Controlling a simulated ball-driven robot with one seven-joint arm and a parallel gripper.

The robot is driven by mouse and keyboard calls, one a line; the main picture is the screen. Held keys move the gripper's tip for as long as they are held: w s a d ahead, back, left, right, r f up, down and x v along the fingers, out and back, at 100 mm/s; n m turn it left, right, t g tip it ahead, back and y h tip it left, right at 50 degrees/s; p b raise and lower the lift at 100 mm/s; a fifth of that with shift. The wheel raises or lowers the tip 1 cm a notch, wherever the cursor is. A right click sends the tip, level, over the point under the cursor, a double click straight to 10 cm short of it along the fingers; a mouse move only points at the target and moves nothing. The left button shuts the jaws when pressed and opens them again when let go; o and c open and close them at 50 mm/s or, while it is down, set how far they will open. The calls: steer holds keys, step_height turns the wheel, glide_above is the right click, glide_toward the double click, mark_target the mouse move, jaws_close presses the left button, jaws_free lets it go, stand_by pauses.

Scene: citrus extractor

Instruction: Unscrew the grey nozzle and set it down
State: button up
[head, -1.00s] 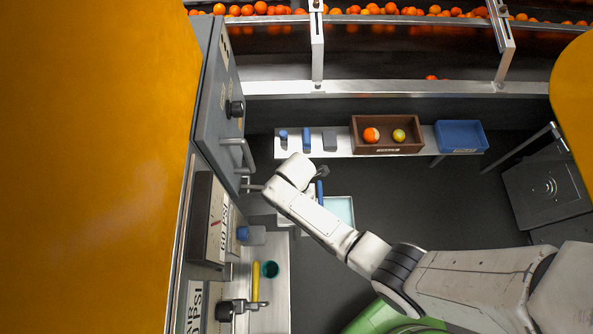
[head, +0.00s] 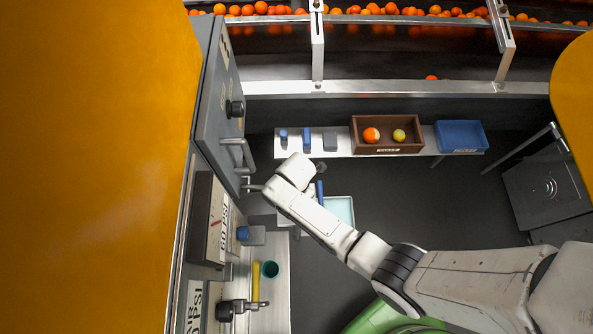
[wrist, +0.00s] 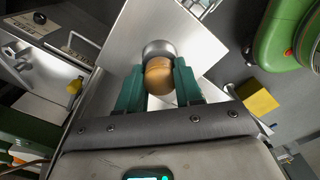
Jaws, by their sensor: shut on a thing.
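In the wrist view, my gripper (wrist: 158,68) has its two teal fingers shut on a small round piece. The piece is the grey nozzle (wrist: 158,47), a grey rounded end with a tan, brass-like part (wrist: 159,79) nearer the camera, between the fingers. I cannot tell whether the nozzle is still threaded onto anything. In the head view, my wrist hides the fingers and the nozzle. A short metal fitting (head: 251,187) sticks out from the grey panel just left of my wrist.
The grey cabinet door (head: 217,95) with its handle stands close on the left. A pale tray (head: 340,210) lies under my forearm. A shelf behind holds a brown box (head: 387,148) with two fruits and a blue bin (head: 460,136).

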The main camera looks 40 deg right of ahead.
steer(key=shift+n, duration=0.9)
steer(key=shift+n, duration=0.8)
steer(key=shift+n, duration=0.9)
steer(key=shift+n, duration=0.9)
steer(key=shift+n, duration=0.8)
